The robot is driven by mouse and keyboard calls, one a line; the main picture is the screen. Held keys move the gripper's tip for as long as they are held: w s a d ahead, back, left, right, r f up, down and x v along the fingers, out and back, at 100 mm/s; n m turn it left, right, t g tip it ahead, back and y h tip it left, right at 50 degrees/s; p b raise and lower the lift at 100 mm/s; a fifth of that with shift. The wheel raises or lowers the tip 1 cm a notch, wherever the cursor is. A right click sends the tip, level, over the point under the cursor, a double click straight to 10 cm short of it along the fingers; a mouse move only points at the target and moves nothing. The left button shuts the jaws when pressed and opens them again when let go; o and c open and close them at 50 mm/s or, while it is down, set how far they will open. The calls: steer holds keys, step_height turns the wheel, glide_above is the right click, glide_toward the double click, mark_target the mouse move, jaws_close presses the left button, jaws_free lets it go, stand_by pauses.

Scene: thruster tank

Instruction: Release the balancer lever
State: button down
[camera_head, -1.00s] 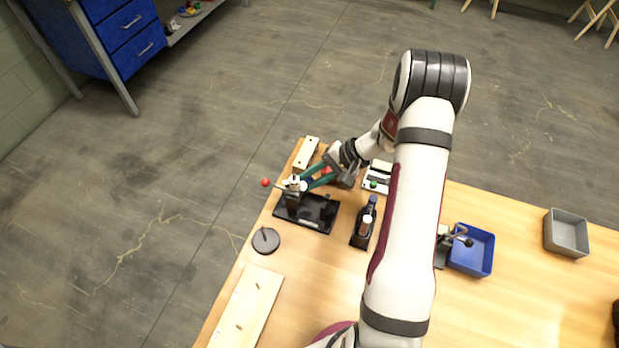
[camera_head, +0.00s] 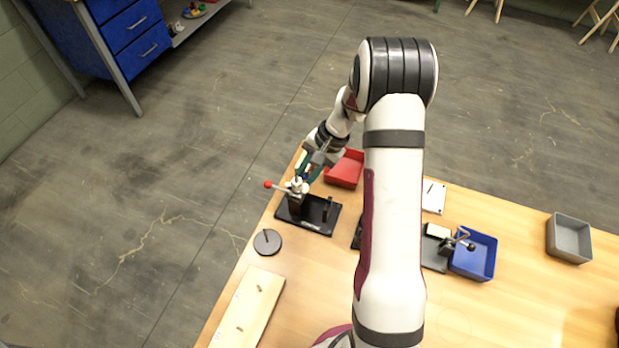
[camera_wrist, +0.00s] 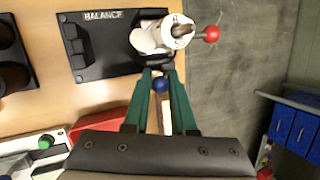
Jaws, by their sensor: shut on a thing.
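The balancer is a black base (camera_head: 318,222) with a white-and-grey head (camera_head: 297,186) near the table's left edge. In the wrist view its base (camera_wrist: 92,62) reads "BALANCE" and its head (camera_wrist: 160,36) stands at top centre. A lever with a red ball (camera_head: 267,184) sticks out left; the ball (camera_wrist: 211,34) shows right of the head in the wrist view. My gripper (camera_head: 304,176) is at the head's back side. Its green fingers (camera_wrist: 160,78) are shut around a part with a blue ball (camera_wrist: 160,85); the fingers partly hide its stem.
A red tray (camera_head: 345,169) stands close behind my gripper. A grey disc with a peg (camera_head: 267,241) and a wooden board (camera_head: 247,312) lie in front. A blue bin (camera_head: 474,255) and grey bin (camera_head: 568,237) are on the right. Floor lies beyond the left edge.

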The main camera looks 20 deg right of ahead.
steer(key=shift+w+a+r+g+h, duration=0.3)
steer(key=shift+w+a+g+h, duration=0.25)
steer(key=shift+g+h, duration=0.4)
steer(key=shift+w+a+m+g+h, duration=0.15)
steer(key=shift+w+a+g+h, duration=0.1)
steer(key=shift+g+h, duration=0.35)
steer(key=shift+w+a+m+g+h, duration=0.15)
steer(key=shift+w+a+g+h, duration=0.1)
steer(key=shift+g+h, duration=0.25)
steer(key=c, duration=1)
jaws_free()
steer(key=shift+r, duration=0.1)
steer(key=v, duration=1.5)
steer(key=shift+w+a+r, duration=0.1)
steer(key=shift+w+r, duration=0.1)
steer(key=shift+r, duration=0.15)
